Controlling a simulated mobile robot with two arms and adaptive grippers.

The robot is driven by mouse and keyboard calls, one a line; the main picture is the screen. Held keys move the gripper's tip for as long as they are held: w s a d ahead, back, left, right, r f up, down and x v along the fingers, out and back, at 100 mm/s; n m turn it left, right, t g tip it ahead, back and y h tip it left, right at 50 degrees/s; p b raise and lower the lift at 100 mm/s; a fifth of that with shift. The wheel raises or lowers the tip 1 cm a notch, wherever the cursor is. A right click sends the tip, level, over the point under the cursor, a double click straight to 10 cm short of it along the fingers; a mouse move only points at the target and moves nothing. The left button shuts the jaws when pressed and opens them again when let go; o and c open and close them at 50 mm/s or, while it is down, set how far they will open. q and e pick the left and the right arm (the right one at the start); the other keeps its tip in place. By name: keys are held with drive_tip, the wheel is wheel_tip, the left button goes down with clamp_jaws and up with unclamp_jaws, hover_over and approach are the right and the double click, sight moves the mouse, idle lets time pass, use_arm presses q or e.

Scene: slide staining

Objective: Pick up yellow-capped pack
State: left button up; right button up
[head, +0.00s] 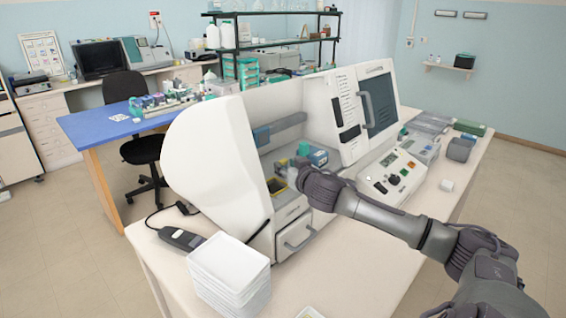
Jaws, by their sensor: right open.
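My right arm reaches in from the lower right to the open bay of the large white staining machine (215,160). My right gripper (284,168) is open, over the bay and small in the picture. A patch of yellow (277,186) shows just below it, in a dark-edged slot. I cannot tell whether this is the yellow-capped pack. A blue-topped pack (318,157) sits just right of the gripper. My wrist hides part of the bay. My left gripper is not in view.
A stack of white trays (229,268) and a dark handheld device (181,238) are at the table's front left. A control box (393,174) stands right of the bay. The white table (350,270) is mostly clear in front.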

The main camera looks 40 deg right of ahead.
drive_tip(key=shift+x, duration=1)
drive_tip(key=shift+s, duration=0.1)
drive_tip(key=c, duration=0.7)
drive_tip(key=shift+c, duration=0.2)
